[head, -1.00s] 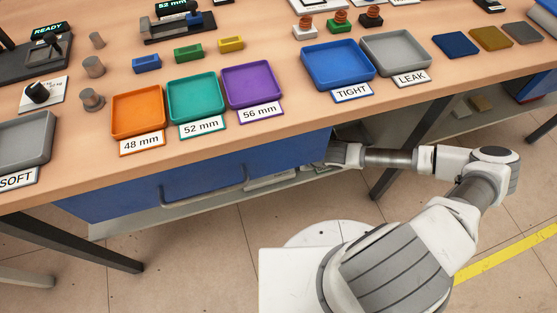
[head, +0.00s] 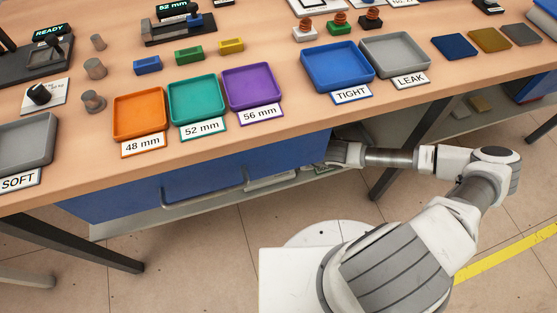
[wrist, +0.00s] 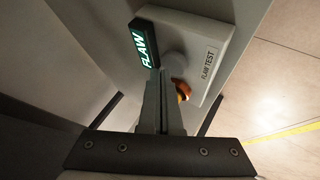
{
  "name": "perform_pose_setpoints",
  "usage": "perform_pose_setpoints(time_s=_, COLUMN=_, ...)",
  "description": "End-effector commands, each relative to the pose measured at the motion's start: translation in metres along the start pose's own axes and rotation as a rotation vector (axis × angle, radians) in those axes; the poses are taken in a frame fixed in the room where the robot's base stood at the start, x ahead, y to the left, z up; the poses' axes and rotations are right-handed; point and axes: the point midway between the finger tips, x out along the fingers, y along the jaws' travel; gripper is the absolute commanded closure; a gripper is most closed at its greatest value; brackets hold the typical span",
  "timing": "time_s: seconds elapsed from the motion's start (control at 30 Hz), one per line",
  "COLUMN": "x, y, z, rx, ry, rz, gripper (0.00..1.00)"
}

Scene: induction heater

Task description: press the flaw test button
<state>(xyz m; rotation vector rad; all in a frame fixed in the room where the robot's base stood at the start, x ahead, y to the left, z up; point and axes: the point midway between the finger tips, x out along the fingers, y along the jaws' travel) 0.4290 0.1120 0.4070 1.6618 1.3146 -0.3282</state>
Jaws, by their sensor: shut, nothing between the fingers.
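In the wrist view a pale panel (wrist: 222,28) carries a FLAW TEST label (wrist: 209,64) and a dark display (wrist: 144,43) lit with the word FLAW. A round grey piece (wrist: 174,61), which may be the button, sits on the panel between display and label. My gripper (wrist: 161,75) is shut and empty, with its fingertips close by the round piece. I cannot tell whether they touch it. An orange-brown object (wrist: 183,88) shows partly behind the fingers. In the head view my gripper is hidden beyond the table's front edge.
The worktable (head: 290,118) has a blue drawer front (head: 110,200) with a handle. On top stand orange (head: 139,136), teal (head: 196,119), purple (head: 252,105), blue (head: 337,87) and grey (head: 396,76) trays. A dark table leg (head: 392,172) stands near my arm.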

Motion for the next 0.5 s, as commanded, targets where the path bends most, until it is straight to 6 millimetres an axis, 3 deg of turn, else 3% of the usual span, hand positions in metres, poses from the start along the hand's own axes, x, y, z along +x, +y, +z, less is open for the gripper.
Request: perform_pose_setpoints(time_s=0.5, x=-0.0066, y=0.0049, z=-0.0052, rx=-0.001, ry=0.001, rz=0.001, gripper=1.00)
